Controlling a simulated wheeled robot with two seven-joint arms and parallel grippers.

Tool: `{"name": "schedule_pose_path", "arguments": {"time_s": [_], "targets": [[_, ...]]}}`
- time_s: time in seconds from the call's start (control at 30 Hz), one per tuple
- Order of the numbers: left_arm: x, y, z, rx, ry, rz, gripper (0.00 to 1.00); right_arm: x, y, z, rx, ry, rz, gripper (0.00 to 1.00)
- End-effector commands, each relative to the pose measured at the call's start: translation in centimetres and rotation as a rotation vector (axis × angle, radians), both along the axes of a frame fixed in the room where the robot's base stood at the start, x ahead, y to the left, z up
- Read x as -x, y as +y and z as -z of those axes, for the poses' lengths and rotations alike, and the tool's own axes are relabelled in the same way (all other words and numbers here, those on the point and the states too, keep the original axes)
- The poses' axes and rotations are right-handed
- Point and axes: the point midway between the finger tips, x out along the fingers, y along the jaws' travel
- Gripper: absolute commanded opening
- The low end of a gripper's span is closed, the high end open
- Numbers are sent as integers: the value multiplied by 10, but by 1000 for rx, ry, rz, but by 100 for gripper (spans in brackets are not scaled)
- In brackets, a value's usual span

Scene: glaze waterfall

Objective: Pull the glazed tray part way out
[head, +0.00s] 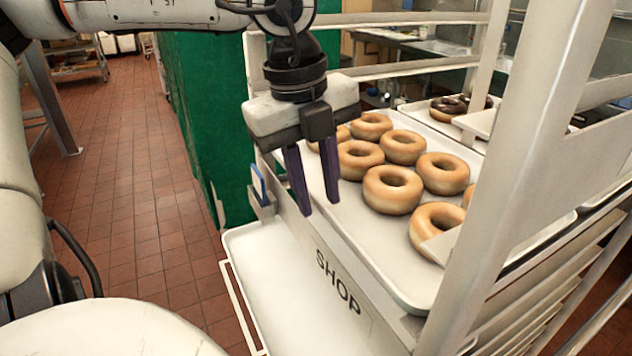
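A pale tray (347,224) holds several golden-brown ring doughnuts (391,190) and sits in a white rack (520,160). A rack post hides part of its right side. My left gripper (319,206) points down at the tray's left edge. Its two dark fingers are apart, with a gap between them. One finger looks to be outside the rim and one over the tray. I cannot tell whether either touches the rim. My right gripper is not in view.
A tray with dark-glazed doughnuts (448,108) stands behind at the right. Below the doughnut tray is an empty white surface (285,285), with a "SHOP" label (338,283) beside it. A green panel (215,110) stands left of the rack. The tiled floor (120,180) is clear.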

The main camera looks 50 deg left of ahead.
Motion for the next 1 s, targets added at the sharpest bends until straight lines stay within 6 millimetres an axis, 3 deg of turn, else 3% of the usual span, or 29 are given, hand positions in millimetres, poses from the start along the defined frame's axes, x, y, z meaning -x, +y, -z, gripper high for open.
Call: {"name": "schedule_pose_path", "arguments": {"time_s": [0.07, 0.2, 1.0], "targets": [[0, 0, 0, 0, 0, 0, 24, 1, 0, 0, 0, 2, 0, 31], [0, 0, 0, 0, 0, 0, 0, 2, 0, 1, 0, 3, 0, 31], [0, 0, -1, 0, -1, -1, 0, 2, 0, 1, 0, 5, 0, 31]]}}
